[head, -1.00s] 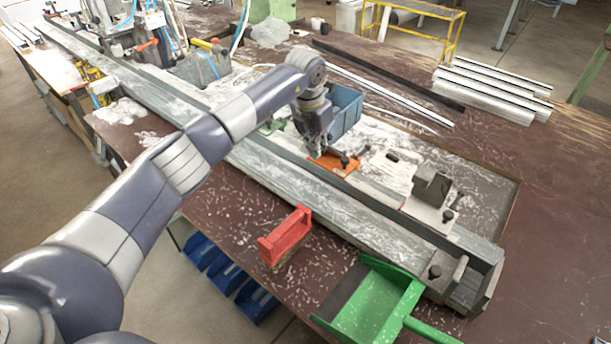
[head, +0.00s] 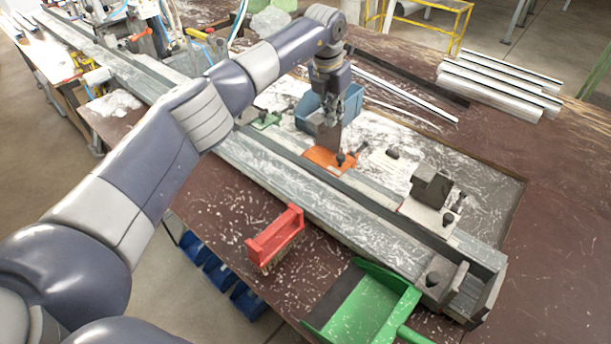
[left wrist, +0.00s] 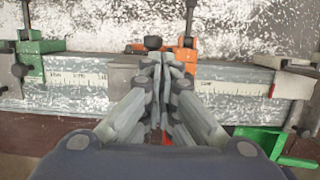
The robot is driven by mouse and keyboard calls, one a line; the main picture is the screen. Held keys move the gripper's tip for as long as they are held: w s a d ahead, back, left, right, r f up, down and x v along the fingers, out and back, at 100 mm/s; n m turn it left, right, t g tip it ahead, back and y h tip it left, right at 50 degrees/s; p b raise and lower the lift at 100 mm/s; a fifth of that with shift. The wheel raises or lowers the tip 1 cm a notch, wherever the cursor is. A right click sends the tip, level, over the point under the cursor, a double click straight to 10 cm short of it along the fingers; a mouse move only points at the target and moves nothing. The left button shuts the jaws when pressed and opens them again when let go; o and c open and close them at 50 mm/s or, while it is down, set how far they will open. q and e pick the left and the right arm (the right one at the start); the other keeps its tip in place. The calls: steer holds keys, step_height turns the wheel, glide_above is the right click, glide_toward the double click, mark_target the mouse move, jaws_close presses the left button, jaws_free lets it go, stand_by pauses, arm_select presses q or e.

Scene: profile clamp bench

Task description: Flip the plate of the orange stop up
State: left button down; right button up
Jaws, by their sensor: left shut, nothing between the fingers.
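The orange stop (head: 325,160) sits on the long grey rail in the middle of the bench, and its orange part also shows in the left wrist view (left wrist: 210,48). My right gripper is not in view.
A blue bin (head: 310,112) stands behind the stop. A green stop (head: 265,121) is farther left along the rail (head: 300,192). A grey clamp block (head: 430,187) lies to the right. A red-handled brush (head: 275,237) and a green dustpan (head: 370,305) are in front.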

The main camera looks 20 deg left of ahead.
arm_select(q)
steer(key=shift+w+d, duration=0.1)
steer(key=shift+w, duration=0.1)
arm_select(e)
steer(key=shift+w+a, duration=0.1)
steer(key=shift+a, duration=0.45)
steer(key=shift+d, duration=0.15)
arm_select(q)
steer(key=v, duration=1.2)
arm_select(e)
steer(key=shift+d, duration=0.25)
